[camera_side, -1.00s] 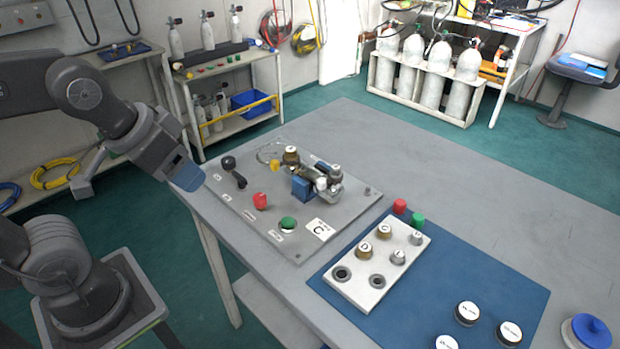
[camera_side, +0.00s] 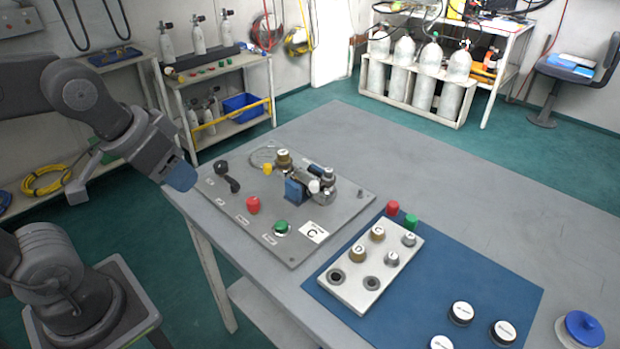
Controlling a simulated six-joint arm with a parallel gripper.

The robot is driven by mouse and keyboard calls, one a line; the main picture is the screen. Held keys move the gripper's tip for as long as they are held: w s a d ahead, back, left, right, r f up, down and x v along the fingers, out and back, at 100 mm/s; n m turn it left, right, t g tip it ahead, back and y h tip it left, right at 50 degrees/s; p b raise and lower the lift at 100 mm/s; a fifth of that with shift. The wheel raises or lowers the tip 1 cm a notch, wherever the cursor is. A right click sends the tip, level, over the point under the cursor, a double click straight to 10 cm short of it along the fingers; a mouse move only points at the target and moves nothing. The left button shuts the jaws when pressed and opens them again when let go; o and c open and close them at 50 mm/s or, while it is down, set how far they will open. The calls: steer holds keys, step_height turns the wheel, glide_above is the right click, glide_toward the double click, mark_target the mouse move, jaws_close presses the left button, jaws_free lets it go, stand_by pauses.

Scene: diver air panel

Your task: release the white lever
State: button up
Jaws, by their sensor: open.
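The grey air panel (camera_side: 235,228) lies on the near left part of the table. On it, a small white-ended part (camera_side: 314,186), which looks like the white lever, sits beside a blue block (camera_side: 296,190) and metal fittings (camera_side: 328,180). I cannot tell the lever's exact position or what holds it. My gripper (camera_side: 181,176) is open and empty, with a blue tip. It is off the panel's left edge, well apart from the lever; its fingers are hard to make out from this side.
The panel also carries a black lever (camera_side: 227,176), a red knob (camera_side: 253,205), a green knob (camera_side: 281,227) and a brass knob (camera_side: 284,157). A white block with fittings (camera_side: 350,292) stands on a blue mat (camera_side: 410,322).

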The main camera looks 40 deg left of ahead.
steer(key=w+n+g+h, duration=0.1)
steer(key=w+n, duration=0.1)
steer(key=w, duration=0.1)
steer(key=w+n+g+h, duration=0.1)
steer(key=w+n, duration=0.2)
steer(key=shift+w+d+f, duration=0.1)
steer(key=shift+w, duration=0.15)
steer(key=c, duration=0.6)
steer(key=w+n, duration=0.1)
steer(key=w, duration=0.1)
steer(key=w+f+n+g+h, duration=0.1)
steer(key=w+n, duration=0.1)
steer(key=w+a+n+h, duration=0.1)
steer(key=w+n, duration=0.1)
steer(key=shift+w+a+f, duration=0.1)
steer(key=shift+w+f, duration=0.05)
steer(key=shift+f, duration=0.15)
jaws_close()
steer(key=w+a+f+n+h, duration=0.2)
steer(key=w+a+f+n, duration=0.1)
steer(key=w+f+n, duration=0.1)
steer(key=w+a+f+n+h, duration=0.2)
steer(key=w+a+f+n, duration=0.1)
steer(key=w+n, duration=0.3)
steer(key=shift+w+a+f+n+h, duration=0.3)
steer(key=shift+w+a+f+h, duration=0.15)
steer(key=shift+w, duration=0.6)
